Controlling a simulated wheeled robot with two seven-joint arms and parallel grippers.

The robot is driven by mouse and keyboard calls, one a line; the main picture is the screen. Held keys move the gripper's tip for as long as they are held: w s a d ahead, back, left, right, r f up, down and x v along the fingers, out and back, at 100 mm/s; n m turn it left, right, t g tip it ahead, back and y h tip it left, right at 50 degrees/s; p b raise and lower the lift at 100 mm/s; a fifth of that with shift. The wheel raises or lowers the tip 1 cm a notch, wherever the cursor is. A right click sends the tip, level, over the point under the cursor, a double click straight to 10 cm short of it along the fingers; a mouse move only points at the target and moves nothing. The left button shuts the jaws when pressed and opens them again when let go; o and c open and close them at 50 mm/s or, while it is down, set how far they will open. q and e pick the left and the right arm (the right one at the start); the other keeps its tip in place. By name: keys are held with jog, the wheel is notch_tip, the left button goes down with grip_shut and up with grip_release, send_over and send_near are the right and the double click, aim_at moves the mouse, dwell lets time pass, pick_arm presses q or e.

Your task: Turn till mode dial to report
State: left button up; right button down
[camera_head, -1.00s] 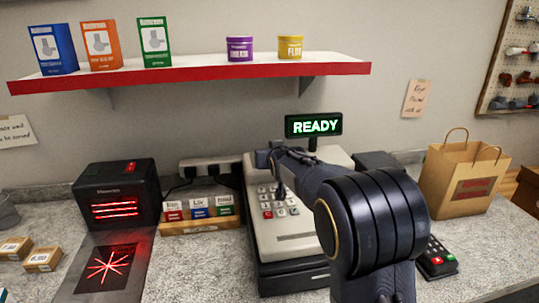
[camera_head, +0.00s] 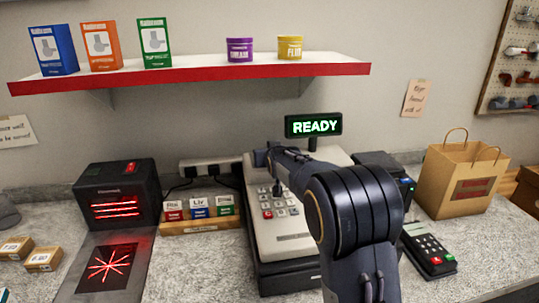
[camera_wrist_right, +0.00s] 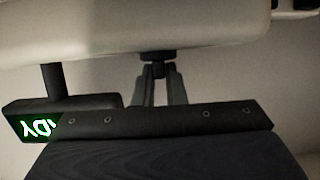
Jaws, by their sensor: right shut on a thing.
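The till (camera_head: 290,247) stands on the counter with a cream sloped top and a keypad. Its pole display (camera_head: 314,125) reads READY in green and partly shows upside down in the right wrist view (camera_wrist_right: 36,125). My right gripper (camera_head: 277,188) is over the upper left of the till's top. In the right wrist view its fingers (camera_wrist_right: 158,82) are closed around a small black dial (camera_wrist_right: 157,57) on the cream surface. The dial's markings and pointer cannot be seen, and my wrist hides it in the head view. My left gripper is not in view.
A scanner (camera_head: 117,193) and a small box of coloured cards (camera_head: 200,226) stand left of the till. A card terminal (camera_head: 429,250) and a paper bag (camera_head: 463,180) are to the right. A red-edged shelf (camera_head: 190,72) hangs above.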

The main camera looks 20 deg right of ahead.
jog(key=shift+a, duration=0.1)
jog(key=shift+a+m+h+p, duration=0.1)
jog(key=shift+m+h+p, duration=0.2)
jog(key=shift+h+p, duration=0.2)
jog(key=m+h+p, duration=0.1)
jog(key=m+g+h+p, duration=0.1)
jog(key=shift+w+a+r+m+h, duration=0.2)
jog(key=shift+m+h, duration=0.1)
jog(key=shift+h, duration=0.1)
jog(key=m+g+h, duration=0.1)
jog(key=m+g+h+p, duration=0.1)
jog(key=m+g+h, duration=0.1)
jog(key=m+g+h+p, duration=0.1)
jog(key=m, duration=0.1)
jog(key=shift+w+a+g, duration=0.1)
jog(key=shift+w+g, duration=0.15)
jog(key=shift+g, duration=0.15)
jog(key=shift+w+f+m+g+h+p, duration=0.15)
jog(key=shift+m+g+h+p, duration=0.9)
jog(key=shift+m+g, duration=0.7)
jog(key=shift+m, duration=0.25)
jog(key=c, duration=1.5)
grip_release()
